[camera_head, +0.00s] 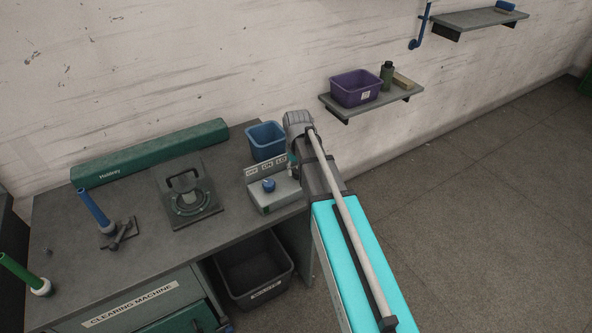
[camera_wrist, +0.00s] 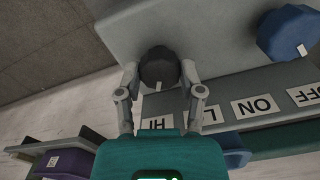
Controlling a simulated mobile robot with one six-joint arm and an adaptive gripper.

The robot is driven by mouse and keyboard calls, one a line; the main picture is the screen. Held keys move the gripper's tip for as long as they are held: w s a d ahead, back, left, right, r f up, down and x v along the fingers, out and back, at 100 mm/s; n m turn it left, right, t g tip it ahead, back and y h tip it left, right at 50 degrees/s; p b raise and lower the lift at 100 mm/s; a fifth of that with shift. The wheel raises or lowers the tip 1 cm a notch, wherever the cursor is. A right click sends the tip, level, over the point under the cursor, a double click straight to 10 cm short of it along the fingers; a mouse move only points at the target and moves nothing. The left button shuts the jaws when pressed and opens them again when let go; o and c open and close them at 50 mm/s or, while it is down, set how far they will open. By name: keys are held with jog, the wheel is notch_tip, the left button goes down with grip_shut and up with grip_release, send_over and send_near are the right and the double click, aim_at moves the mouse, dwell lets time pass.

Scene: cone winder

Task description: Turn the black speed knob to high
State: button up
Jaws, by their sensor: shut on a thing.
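The black speed knob (camera_wrist: 158,67) is on the grey control box (camera_wrist: 215,35) in the wrist view. A white mark on its rim faces the HI label (camera_wrist: 157,124). My gripper (camera_wrist: 160,74) has one finger on each side of the knob and is shut on it. A blue knob (camera_wrist: 288,33) with its own white mark sits farther right, by the ON and OFF labels. In the head view, the control box (camera_head: 262,203) stands at the table's right end with the blue knob (camera_head: 268,185) showing; my arm hides the black knob.
A blue bin (camera_head: 265,140) stands behind the control box. A machine part with a handle (camera_head: 186,195) and a blue spindle (camera_head: 94,207) are farther left. A black bin (camera_head: 253,270) is below the tabletop. A wall shelf holds a purple bin (camera_head: 355,88). Floor at right is clear.

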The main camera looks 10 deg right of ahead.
jog(key=shift+s+m, duration=0.2)
jog(key=shift+m, duration=0.6)
jog(key=o, duration=1)
jog(key=shift+o, duration=0.8)
jog(key=shift+w, duration=0.1)
jog(key=s+r+n+p, duration=0.1)
jog(key=s+r+p, duration=0.1)
jog(key=s, duration=1.4)
jog(key=shift+r, duration=0.15)
jog(key=shift+a, duration=0.1)
